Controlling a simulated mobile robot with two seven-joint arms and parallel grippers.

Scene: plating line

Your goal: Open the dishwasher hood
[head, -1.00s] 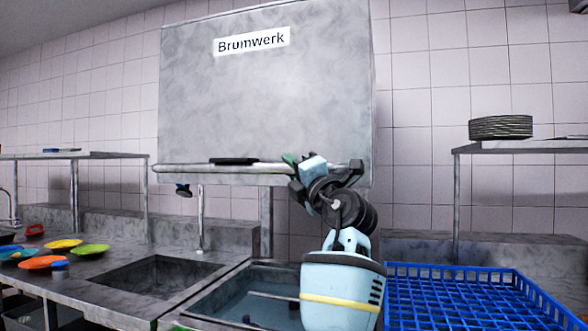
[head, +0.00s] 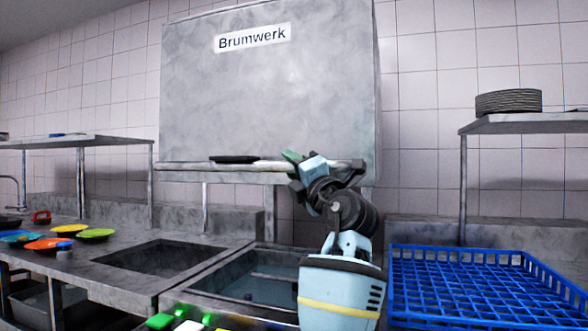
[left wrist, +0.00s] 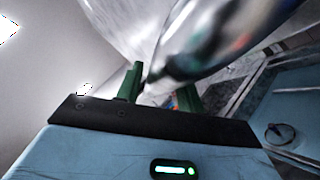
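The dishwasher hood (head: 270,95) is a large grey metal box labelled "Brumwerk". It hangs raised above the counter, with a clear gap under its lower edge. A metal bar handle (head: 185,167) with a black grip section runs along its lower front. My left gripper (head: 293,157) is at the handle, right of the black section. Exact finger contact is partly hidden. My right gripper is not in view.
A blue rack (head: 480,285) lies at the right. Coloured plates (head: 47,244) lie on the left counter. Stacked plates (head: 508,102) stand on the right shelf (head: 525,124). Lit green buttons (head: 160,321) show at the front bottom.

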